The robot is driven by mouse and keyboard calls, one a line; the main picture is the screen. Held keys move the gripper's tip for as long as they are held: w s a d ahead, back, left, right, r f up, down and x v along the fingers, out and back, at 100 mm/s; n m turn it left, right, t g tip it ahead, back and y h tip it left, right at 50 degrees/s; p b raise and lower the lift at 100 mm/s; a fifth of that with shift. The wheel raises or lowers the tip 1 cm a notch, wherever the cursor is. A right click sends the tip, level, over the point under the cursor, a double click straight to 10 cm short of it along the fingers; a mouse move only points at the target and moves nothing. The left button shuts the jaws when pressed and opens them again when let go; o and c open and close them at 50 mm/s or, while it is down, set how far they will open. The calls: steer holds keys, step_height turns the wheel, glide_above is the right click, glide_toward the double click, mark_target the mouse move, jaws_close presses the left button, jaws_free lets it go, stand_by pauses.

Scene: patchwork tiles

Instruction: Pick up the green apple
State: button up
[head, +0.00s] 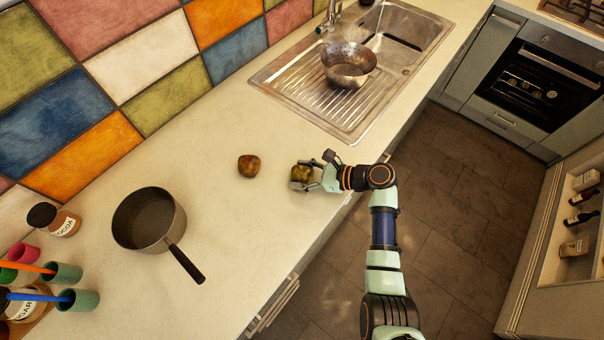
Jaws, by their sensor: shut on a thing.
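A yellowish-green, brown-mottled apple (300,174) is on the white counter near its front edge, between the fingers of my gripper (304,174). My gripper reaches in from the right and is shut on this apple. Whether the apple touches the counter or is slightly lifted, I cannot tell. A second, reddish-brown fruit (249,166) sits on the counter to the left, apart from my gripper.
A saucepan (148,220) stands at the left, its handle pointing toward the front edge. A metal colander (348,65) sits on the sink drainer (310,92) at the back. Jars and cups (62,272) crowd the lower left. Counter between saucepan and fruit is clear.

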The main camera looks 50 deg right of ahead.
mark_target(302, 171)
steer(key=shift+r, duration=0.15)
step_height(302, 171, up, 20)
steer(key=p, duration=0.6)
